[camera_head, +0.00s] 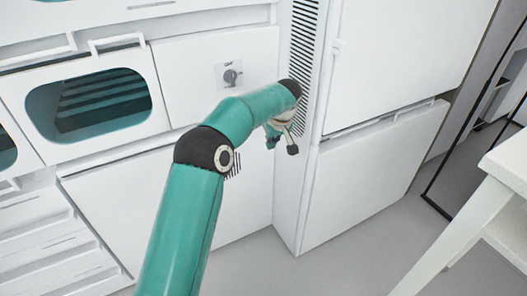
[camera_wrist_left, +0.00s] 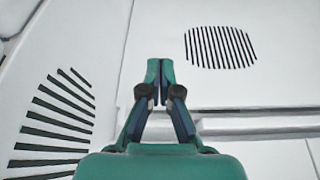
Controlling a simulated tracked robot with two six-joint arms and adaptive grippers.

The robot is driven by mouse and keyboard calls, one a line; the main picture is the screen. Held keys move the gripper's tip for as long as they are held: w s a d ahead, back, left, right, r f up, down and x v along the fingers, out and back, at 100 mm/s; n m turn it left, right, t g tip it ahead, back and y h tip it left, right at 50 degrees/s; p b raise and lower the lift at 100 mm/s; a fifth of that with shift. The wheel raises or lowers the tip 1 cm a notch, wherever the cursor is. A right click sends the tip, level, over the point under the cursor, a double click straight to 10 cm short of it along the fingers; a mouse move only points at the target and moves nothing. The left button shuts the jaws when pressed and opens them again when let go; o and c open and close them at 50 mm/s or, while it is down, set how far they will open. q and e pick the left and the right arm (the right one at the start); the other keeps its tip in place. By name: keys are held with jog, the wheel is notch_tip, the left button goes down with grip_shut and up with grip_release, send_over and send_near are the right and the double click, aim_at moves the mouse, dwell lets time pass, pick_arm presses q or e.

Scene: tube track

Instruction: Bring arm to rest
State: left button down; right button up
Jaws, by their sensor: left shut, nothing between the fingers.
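My left arm comes in from the bottom left of the head view and reaches up toward the cabinet front. Its gripper (camera_head: 281,138) hangs at the far end, small and partly hidden by the wrist. In the left wrist view the left gripper (camera_wrist_left: 159,72) has its fingertips together with nothing between them. It faces white panels with dark slotted vents. I cannot tell from the views whether it touches any surface. My right gripper is not in view.
A white unit with a vent strip (camera_head: 303,40) stands behind the gripper. A panel with a dial (camera_head: 231,74) and a dark oven-like window (camera_head: 88,105) are at left. A tall white cabinet (camera_head: 400,60) stands at right. A white table (camera_head: 505,165) is at far right. Grey floor (camera_head: 350,250) is clear.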

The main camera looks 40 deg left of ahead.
pick_arm(q)
jog(key=w+v, duration=0.1)
jog(key=v, duration=0.3)
jog(key=s+d+f+m+g+h, duration=0.1)
jog(key=s+d+f, duration=0.3)
jog(key=f, duration=0.4)
jog(key=s+d+f+m+g+h, duration=0.1)
jog(key=s+d+f+g, duration=0.2)
jog(key=f, duration=0.4)
jog(key=s+d+f+m+h, duration=0.1)
jog(key=s+d+f, duration=0.3)
jog(key=s+f, duration=0.3)
jog(key=s+d+f+m+h, duration=0.25)
jog(key=s+d+f, duration=0.25)
jog(key=s+d, duration=0.45)
jog(key=s+d+f+m+h, duration=0.25)
jog(key=s+d+f, duration=0.4)
jog(key=s, duration=0.55)
notch_tip(320, 180, up, 20)
jog(key=w+m+t+p, duration=0.1)
jog(key=w+t+p, duration=0.1)
jog(key=p, duration=1.7)
jog(key=shift+w+f+m+p, duration=0.15)
jog(key=shift+w+m+p, duration=0.05)
jog(key=shift+m+p, duration=0.15)
